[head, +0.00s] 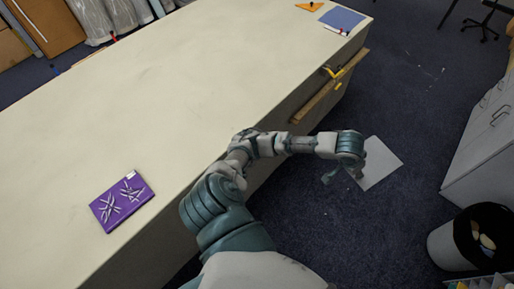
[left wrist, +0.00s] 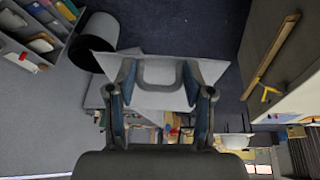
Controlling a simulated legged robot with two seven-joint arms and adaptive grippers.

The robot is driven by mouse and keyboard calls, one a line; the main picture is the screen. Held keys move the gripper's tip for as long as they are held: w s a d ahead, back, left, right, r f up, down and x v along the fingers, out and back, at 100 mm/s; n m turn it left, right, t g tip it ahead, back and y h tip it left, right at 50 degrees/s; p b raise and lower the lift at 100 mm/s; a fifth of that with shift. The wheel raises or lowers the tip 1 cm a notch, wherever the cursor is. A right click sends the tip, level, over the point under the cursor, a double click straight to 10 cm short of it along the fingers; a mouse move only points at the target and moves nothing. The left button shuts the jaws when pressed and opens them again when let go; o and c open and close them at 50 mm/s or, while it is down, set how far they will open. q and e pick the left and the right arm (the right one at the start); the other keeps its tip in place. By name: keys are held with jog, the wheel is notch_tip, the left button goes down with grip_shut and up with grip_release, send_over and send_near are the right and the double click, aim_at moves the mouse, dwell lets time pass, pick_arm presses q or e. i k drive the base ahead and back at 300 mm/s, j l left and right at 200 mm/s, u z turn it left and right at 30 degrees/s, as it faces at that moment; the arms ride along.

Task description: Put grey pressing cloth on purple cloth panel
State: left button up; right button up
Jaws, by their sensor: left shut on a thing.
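The grey pressing cloth (head: 382,162) is a flat pale grey sheet, off the table's right side with dark floor behind it. My left gripper (head: 347,174) is shut on its near edge. In the left wrist view the cloth (left wrist: 160,99) spans between and beyond both fingers of the gripper (left wrist: 159,76). The gripper and cloth are well to the right of the panel. My right gripper is not in view.
The long cream table (head: 170,95) is mostly bare. A blue panel (head: 343,17) and an orange piece (head: 309,6) lie at its far end. A wooden rail (head: 312,100) runs along its side. A bin (head: 455,245) and a grey cabinet (head: 485,140) stand at the right.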

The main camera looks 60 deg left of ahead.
aim_at(110, 207)
jog(key=i+l+u, duration=0.1)
jog(key=i+u, duration=0.15)
jog(key=u, duration=0.25)
jog(key=i+l+u, duration=0.2)
jog(key=u, duration=0.25)
jog(key=i+l+u, duration=0.2)
jog(key=u, duration=0.3)
jog(key=i+l+u, duration=0.1)
jog(key=l+u, duration=0.35)
jog(key=k+l+u, duration=0.1)
jog(key=l+u, duration=0.25)
jog(key=k+l+u, duration=0.1)
jog(key=u, duration=0.3)
